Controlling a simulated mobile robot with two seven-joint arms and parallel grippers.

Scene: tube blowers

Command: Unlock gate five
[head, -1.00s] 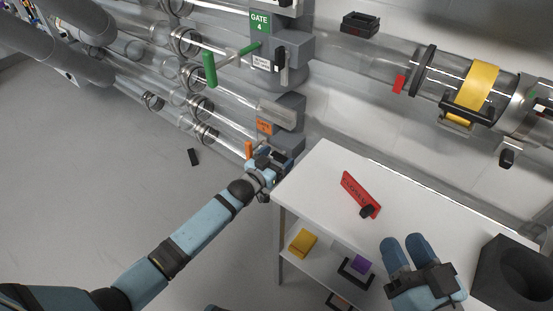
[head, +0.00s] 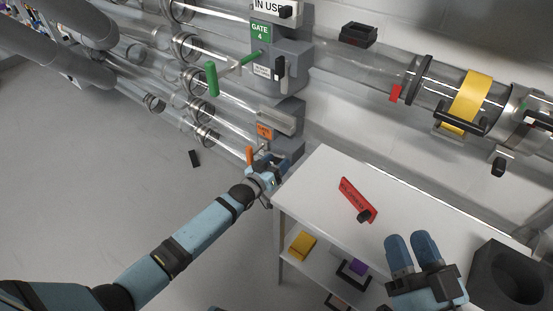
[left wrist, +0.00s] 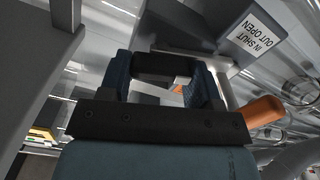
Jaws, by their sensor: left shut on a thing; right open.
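Gate five has an orange label (head: 264,131) on a grey housing, below the green gate four sign. An orange handle (head: 250,155) sticks out beside its lower part and also shows in the left wrist view (left wrist: 258,110). My left gripper (head: 272,165) is at this housing, just right of the orange handle. In the left wrist view its fingers are shut on a dark lock handle (left wrist: 165,65) beneath the housing. A label there reads "IN SHUT OUT OPEN" (left wrist: 258,36). The gripper hides most of the lock. My right gripper (head: 412,243) is open and empty over the table.
Gate four (head: 261,33) has a green handle (head: 212,78) and a black lock lever (head: 280,67). Clear tubes (head: 130,80) run left.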

